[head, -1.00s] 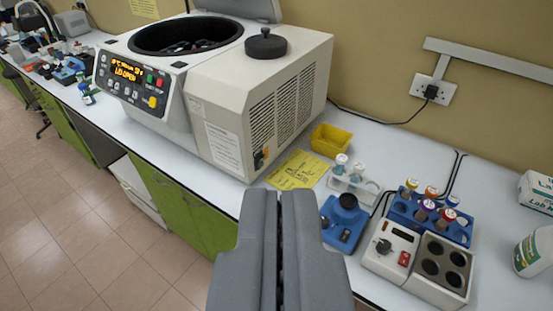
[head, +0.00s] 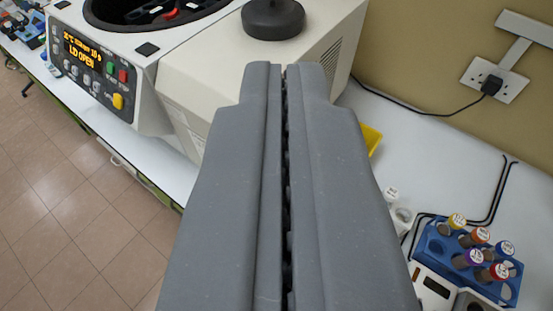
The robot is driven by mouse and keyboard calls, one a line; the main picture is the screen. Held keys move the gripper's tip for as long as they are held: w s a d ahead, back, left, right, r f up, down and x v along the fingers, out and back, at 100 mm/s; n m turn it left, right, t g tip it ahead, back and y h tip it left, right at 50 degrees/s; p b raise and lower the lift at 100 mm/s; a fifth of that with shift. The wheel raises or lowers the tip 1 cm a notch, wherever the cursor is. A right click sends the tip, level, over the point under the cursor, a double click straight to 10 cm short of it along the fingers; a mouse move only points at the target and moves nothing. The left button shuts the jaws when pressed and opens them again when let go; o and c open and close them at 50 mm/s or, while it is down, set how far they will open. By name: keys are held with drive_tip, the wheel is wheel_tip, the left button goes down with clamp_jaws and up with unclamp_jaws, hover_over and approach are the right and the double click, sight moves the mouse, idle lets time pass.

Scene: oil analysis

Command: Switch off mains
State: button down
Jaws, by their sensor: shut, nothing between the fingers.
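My gripper (head: 285,69) is shut and empty, pointing at the centrifuge's side, below a black round knob (head: 273,17). I cannot tell if it touches the casing. A wall socket (head: 509,93) with a black plug (head: 491,86) in it is at upper right.
A blue rack (head: 436,247) with several capped tubes stands at lower right. A yellow tray (head: 371,138) is partly hidden beside my gripper. A black cable runs from the plug towards the centrifuge.

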drive_tip(key=shift+a+r, duration=0.1)
drive_tip(key=shift+a, duration=0.1)
drive_tip(key=w+d+f+m+g+y+p, duration=0.1)
drive_tip(key=w+f+g, duration=0.1)
drive_tip(key=w+f, duration=0.55)
drive_tip(key=w+d+f+m+g+p, duration=0.15)
drive_tip(key=w+f, duration=0.35)
drive_tip(key=f, duration=0.6)
drive_tip(key=w+f+m+g+p, duration=0.1)
drive_tip(key=f+g, duration=0.1)
drive_tip(key=f, duration=0.9)
drive_tip(key=w+f+m+g+y+p, duration=0.1)
drive_tip(key=w+f+m+g, duration=0.1)
drive_tip(key=f, duration=1)
drive_tip(key=shift+d, duration=0.45)
drive_tip(key=shift+w+g, duration=0.15)
drive_tip(key=shift+g, duration=0.1)
drive_tip(key=w+a+f, duration=0.5)
drive_tip(key=w+f, duration=0.2)
drive_tip(key=w, duration=0.1)
drive_tip(key=shift+w+p, duration=0.15)
drive_tip(key=shift+p, duration=0.15)
